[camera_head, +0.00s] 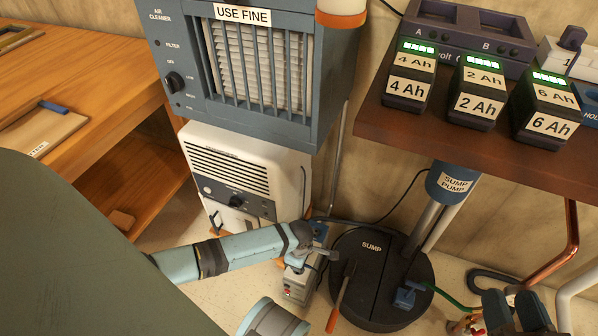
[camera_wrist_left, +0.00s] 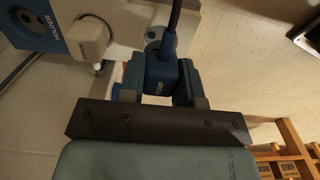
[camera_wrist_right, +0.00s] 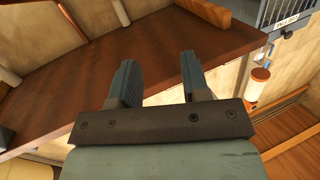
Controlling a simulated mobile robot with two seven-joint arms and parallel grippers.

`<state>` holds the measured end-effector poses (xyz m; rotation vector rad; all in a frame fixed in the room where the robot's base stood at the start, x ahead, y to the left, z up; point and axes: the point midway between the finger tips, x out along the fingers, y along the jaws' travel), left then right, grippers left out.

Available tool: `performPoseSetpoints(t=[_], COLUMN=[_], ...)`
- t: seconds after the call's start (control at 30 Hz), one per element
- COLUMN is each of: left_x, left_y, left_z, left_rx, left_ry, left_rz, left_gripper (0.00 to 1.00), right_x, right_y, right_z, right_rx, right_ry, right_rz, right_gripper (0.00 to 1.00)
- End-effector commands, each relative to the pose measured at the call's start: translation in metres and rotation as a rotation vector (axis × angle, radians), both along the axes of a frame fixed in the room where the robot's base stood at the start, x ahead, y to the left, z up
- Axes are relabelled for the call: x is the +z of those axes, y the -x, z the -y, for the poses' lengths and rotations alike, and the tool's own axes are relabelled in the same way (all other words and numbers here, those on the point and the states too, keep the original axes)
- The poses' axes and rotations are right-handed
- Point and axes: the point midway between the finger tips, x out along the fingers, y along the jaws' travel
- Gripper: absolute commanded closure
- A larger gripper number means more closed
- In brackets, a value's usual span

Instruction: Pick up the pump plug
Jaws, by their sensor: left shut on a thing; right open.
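The pump plug (camera_wrist_left: 160,68) is a blue plug with small white lettering and a black cord leaving its top in the left wrist view. My left gripper (camera_wrist_left: 160,80) is shut on it, one finger on each side. The plug is over the edge of a grey and blue outlet strip (camera_wrist_left: 112,12); I cannot tell whether it sits in a socket.
A white plug (camera_wrist_left: 88,38) sits in the strip. The black sump lid (camera_head: 370,262) carries pipes and a blue fitting (camera_head: 406,294). A white dehumidifier-like unit (camera_head: 245,170) stands behind my left arm. A brown shelf (camera_head: 400,125) with several batteries overhangs at the right.

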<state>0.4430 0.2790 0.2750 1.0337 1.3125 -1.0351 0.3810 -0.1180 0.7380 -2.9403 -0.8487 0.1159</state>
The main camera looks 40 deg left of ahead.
Motion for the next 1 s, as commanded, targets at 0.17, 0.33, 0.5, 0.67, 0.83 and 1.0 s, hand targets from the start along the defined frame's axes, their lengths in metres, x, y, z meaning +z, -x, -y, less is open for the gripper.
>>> performPoseSetpoints(t=[0.17,0.33,0.5,0.67,0.83,1.0], left_x=[0.060,0.108,0.142,0.160,0.166,0.166], left_y=[0.000,-0.001,0.000,-0.001,0.000,-0.001], left_z=[0.001,0.001,0.001,0.000,0.000,0.000], left_rx=[0.001,0.001,0.001,0.000,0.000,0.000], left_ry=[0.001,0.002,0.002,0.001,0.000,0.000], left_rz=[0.002,0.003,0.001,0.001,0.001,0.001], left_gripper=[0.97,0.97,0.97,0.97,0.97,0.97], right_x=[0.018,0.055,0.080,0.089,0.092,0.091], right_y=[0.012,0.011,0.013,0.014,0.014,0.014], right_z=[-0.006,-0.003,0.000,0.001,0.002,0.002], right_rx=[-0.021,-0.052,-0.071,-0.081,-0.085,-0.086], right_ry=[-0.095,-0.154,-0.193,-0.207,-0.210,-0.211], right_rz=[-0.077,0.035,0.117,0.151,0.164,0.166], right_gripper=[0.57,0.57,0.57,0.57,0.57,0.57])
